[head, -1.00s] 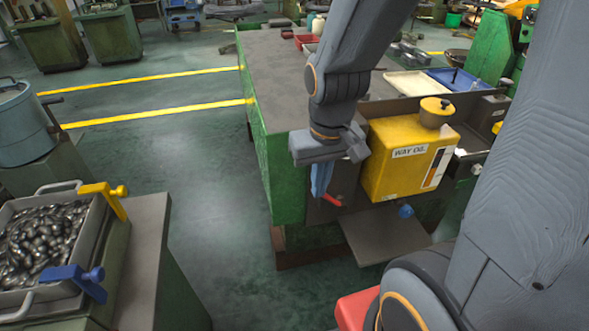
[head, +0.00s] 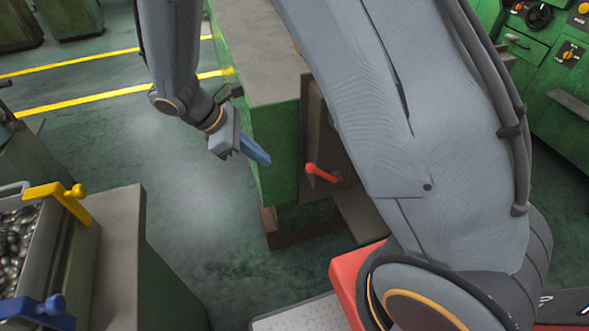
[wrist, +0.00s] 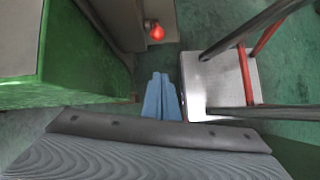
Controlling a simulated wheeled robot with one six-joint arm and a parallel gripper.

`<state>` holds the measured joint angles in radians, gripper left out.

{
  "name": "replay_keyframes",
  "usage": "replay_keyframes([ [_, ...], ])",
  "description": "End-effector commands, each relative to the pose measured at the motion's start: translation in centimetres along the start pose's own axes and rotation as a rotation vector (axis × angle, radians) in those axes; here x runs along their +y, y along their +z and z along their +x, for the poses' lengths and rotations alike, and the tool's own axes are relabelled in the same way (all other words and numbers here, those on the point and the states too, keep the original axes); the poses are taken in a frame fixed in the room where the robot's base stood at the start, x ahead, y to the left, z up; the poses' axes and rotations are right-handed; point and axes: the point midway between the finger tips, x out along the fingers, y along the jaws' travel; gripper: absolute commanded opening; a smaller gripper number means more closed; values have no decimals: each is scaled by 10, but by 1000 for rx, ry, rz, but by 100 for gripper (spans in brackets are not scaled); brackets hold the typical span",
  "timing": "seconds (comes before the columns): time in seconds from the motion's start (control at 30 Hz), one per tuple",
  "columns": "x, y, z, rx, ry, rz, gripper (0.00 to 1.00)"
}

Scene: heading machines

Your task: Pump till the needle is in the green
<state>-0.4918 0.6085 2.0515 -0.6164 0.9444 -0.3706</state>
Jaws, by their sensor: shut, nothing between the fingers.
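The pump's red lever (head: 321,172) sticks out from the dark bracket at the end of the green bench, its rounded end pointing up-left. In the wrist view its red knob (wrist: 156,33) shows beyond my fingertips. My gripper (head: 262,158) is shut and empty, its blue fingers left of the lever and apart from it in the head view. The blue fingers (wrist: 160,78) lie together in the wrist view. The yellow oil tank is hidden behind my arm in the head view. No gauge or needle can be made out.
The green bench (head: 270,140) stands close behind my gripper. Open floor (head: 210,230) lies between cabinet and bench.

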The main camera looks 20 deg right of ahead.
Motion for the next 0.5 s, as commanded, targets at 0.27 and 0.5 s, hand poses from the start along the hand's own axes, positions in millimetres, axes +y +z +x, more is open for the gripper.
replay_keyframes([
  [0.27,6,-8,16,-43,26,-65,0],
  [0.5,7,-6,59,-41,24,-64,0],
])
